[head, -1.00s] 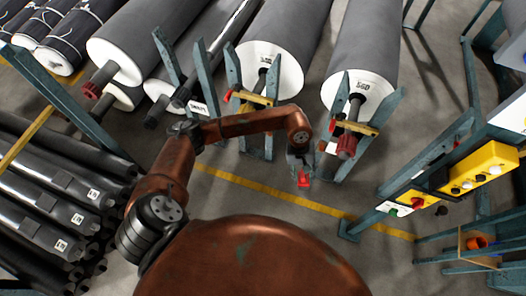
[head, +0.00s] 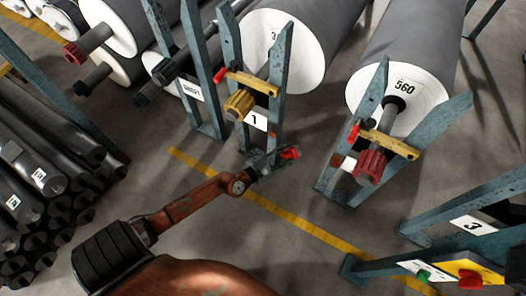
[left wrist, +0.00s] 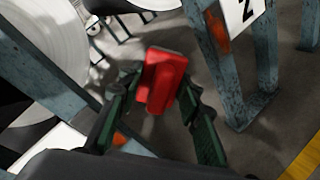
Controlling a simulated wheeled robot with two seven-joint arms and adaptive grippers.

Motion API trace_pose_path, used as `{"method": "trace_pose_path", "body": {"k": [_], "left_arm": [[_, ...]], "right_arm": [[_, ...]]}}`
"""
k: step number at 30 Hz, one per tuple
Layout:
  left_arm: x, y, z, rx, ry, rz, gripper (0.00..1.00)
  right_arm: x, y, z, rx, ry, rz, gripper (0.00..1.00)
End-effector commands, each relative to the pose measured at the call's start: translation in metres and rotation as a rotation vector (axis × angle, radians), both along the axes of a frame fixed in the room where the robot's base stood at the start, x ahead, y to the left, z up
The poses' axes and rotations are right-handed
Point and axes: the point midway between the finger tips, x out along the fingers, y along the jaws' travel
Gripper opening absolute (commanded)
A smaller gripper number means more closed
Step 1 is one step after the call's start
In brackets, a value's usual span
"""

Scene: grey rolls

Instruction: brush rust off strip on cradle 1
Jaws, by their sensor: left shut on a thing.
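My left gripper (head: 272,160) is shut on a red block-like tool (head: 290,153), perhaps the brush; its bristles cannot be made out. In the left wrist view the red tool (left wrist: 163,80) sits between the two green-edged fingers (left wrist: 160,112). The gripper is low in front of cradle 1 (head: 280,75), just below its white "1" card (head: 257,121). A small orange patch (left wrist: 118,138) shows past the left finger in the wrist view, partly hidden. Contact cannot be told. My right gripper is out of view.
Cradle 2 (head: 457,118) stands to the right, holding roll 560 (head: 405,55); its upright has a rusty patch (left wrist: 217,30) beside a "2" card (left wrist: 242,12). Dark rolls (head: 35,165) are stacked at left. A "3" stand (head: 470,222) is at lower right. Floor between cradles is clear.

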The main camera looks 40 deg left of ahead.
Motion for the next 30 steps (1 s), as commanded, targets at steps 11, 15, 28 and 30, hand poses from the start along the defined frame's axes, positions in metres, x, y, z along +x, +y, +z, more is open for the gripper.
{"method": "trace_pose_path", "body": {"k": [11,15,28,30], "left_arm": [[-0.037,0.118,-0.104,0.004,-0.174,0.348,0.13],[-0.046,0.136,-0.111,0.008,-0.206,0.398,0.13],[-0.017,0.148,-0.110,0.008,-0.217,0.411,0.13],[-0.011,0.149,-0.111,0.009,-0.215,0.410,0.13]], "right_arm": [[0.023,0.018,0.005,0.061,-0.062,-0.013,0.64],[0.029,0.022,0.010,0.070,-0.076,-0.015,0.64],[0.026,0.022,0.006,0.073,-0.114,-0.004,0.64],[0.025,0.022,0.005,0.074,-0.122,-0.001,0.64]]}}
